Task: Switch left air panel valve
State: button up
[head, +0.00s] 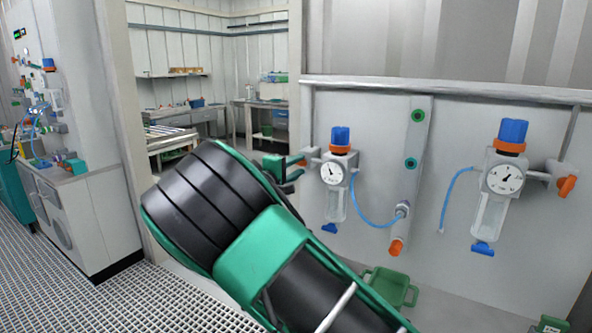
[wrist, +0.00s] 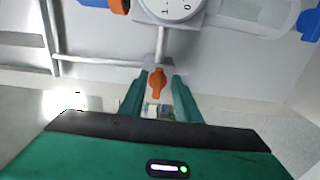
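The left air panel unit has a blue knob (head: 341,136), an orange collar and a round white gauge (head: 331,173), with a clear bowl below. Its orange valve handle (wrist: 157,82) shows in the wrist view at the end of a grey pipe from the gauge body. In the head view, only a small orange bit of the handle (head: 303,162) shows beside my gripper (head: 287,168). My gripper is open at the unit's left side. In the wrist view, its two green fingers (wrist: 159,90) stand apart on either side of the handle; I cannot tell whether they touch it.
A second regulator unit (head: 503,178) with an orange handle (head: 567,187) is on the right of the panel. A green container (head: 390,287) sits below.

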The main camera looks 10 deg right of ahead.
jog(key=shift+a, duration=0.1)
jog(key=v, duration=1)
jog(key=shift+s, duration=0.2)
jog(key=shift+a, duration=0.1)
